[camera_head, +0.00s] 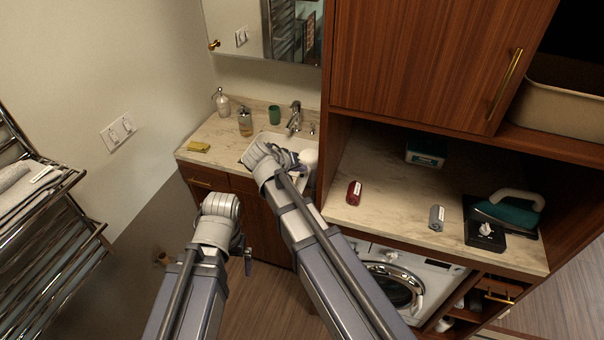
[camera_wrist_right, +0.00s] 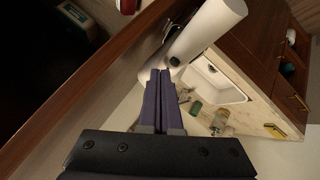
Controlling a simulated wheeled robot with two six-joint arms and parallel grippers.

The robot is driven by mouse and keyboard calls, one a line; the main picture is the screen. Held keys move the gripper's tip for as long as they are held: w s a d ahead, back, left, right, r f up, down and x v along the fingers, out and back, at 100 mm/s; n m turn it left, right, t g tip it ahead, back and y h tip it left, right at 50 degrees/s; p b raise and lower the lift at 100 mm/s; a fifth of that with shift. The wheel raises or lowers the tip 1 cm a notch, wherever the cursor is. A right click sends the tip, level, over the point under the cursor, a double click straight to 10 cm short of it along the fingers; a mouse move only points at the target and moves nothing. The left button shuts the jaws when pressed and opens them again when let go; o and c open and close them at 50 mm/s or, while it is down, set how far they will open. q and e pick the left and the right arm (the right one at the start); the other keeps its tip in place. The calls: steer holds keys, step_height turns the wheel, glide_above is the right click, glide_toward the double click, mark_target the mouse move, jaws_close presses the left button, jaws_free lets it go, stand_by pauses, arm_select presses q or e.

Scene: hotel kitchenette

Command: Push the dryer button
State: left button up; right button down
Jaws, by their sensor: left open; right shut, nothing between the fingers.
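A white cylinder with a dark round spot near its lower end, which looks like the dryer (camera_wrist_right: 208,28), is at the top of the right wrist view. In the head view, a white rounded part of it (camera_head: 309,157) shows beside my right gripper (camera_head: 299,168). My right gripper's purple fingers (camera_wrist_right: 160,73) are shut and empty, with their tips just below the dark spot. I cannot tell whether they touch it. A front-loading machine (camera_head: 428,276) with a round door stands under the counter. My left gripper (camera_head: 248,258) is open, low in front of the cabinet, mostly hidden by its wrist.
The wood cabinet panel (camera_wrist_right: 90,90) runs close along my right gripper. The sink (camera_wrist_right: 220,80) and soap bottle (camera_head: 245,122) are beyond it. A red can (camera_head: 354,192), grey can (camera_head: 437,217) and iron (camera_head: 507,212) stand on the right counter. A towel rack (camera_head: 60,255) is at left.

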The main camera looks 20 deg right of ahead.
step_height(320, 180, up, 6)
steer(key=p, duration=0.6)
stand_by(0.4)
steer(key=s+a+f+n+g+y, duration=0.1)
steer(key=s+f+g+y, duration=0.2)
steer(key=s, duration=0.6)
steer(key=s+f+g+y, duration=0.2)
steer(key=s+f+y, duration=0.2)
steer(key=s, duration=0.5)
steer(key=s+a+f+n+b, duration=0.2)
steer(key=a+f+b, duration=0.3)
steer(key=f+b, duration=0.3)
steer(key=s+a+f+n+h+b, duration=0.1)
steer(key=s+a+f+n+b, duration=0.1)
steer(key=a+f+b, duration=0.4)
steer(key=shift+s+a+f+g+b, duration=0.25)
steer(key=shift+s+f+g+b, duration=0.25)
steer(key=shift+f+b, duration=0.5)
